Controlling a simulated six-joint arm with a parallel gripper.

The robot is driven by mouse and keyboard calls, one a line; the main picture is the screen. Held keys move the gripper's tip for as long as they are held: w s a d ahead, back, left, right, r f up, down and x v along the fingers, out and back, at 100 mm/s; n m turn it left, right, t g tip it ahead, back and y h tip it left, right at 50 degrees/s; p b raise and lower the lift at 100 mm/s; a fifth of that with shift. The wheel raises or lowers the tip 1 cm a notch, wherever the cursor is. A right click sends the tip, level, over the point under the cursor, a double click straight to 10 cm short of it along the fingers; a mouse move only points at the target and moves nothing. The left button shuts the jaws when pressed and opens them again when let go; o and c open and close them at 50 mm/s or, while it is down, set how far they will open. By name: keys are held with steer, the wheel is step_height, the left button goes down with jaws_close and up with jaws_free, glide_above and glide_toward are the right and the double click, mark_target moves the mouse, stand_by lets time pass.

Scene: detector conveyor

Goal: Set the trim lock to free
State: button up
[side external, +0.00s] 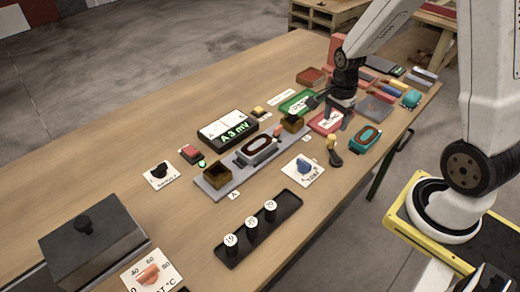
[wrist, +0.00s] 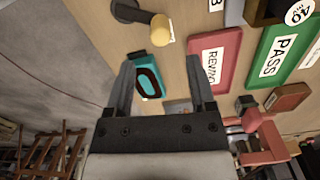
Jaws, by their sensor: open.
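No label reading trim lock is legible. A dark lever with a yellow knob (side external: 332,144) stands on the table near the teal block; it also shows at the top of the wrist view (wrist: 160,30). A blue knob (side external: 304,166) sits on a white plate with small, unreadable print. Which of these is the trim lock I cannot tell. My gripper (side external: 338,118) is open and empty, pointing down near the red tray, behind the lever in the side view. In the wrist view my gripper (wrist: 158,68) has its fingers spread, with the lever beyond the fingertips.
A teal block with a dark ring (side external: 365,138) lies near the lever. A red tray (wrist: 215,60) and a green PASS tray (wrist: 283,50) are close by. The grey conveyor strip (side external: 238,177), a meter (side external: 227,130) and a black rack of weights (side external: 285,212) occupy the middle.

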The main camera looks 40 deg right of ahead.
mark_target(332, 137)
steer(key=shift+f, duration=0.2)
steer(key=shift+f, duration=3.7)
jaws_close()
